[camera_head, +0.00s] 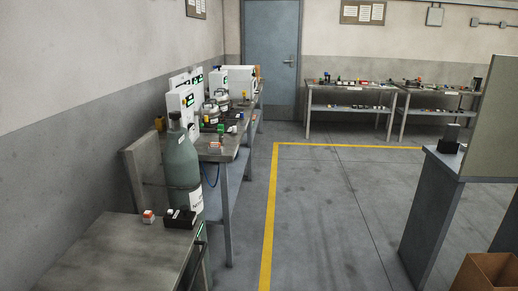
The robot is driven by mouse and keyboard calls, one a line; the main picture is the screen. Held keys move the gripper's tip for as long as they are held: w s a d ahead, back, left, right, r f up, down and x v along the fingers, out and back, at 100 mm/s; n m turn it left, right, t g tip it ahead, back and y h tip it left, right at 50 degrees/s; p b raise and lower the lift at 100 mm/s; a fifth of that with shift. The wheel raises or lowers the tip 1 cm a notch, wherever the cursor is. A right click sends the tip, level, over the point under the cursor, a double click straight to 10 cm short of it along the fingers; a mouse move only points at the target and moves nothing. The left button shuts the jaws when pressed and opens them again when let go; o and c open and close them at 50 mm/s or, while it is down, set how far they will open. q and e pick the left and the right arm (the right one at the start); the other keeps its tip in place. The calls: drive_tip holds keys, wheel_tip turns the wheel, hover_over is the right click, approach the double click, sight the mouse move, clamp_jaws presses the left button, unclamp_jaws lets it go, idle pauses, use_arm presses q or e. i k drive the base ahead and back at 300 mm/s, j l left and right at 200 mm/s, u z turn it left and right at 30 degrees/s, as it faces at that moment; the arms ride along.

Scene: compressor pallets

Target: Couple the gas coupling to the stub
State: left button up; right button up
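Neither of my grippers is in view. A grey-green gas cylinder (181,160) with a white label stands upright at the left, near the end of a long workbench (233,146). The bench carries white instrument boxes (184,110) with green displays and several small parts. I cannot pick out the gas coupling or the stub among these parts; they are too small or hidden.
A near table (110,262) holds a red-and-white button box (149,216) and a black box (180,218). A grey stand (430,210) and an open cardboard box (486,272) are at the right. Tables (345,114) stand behind.

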sight(220, 127)
drive_tip(key=i, duration=0.95)
drive_tip(key=u, duration=0.4)
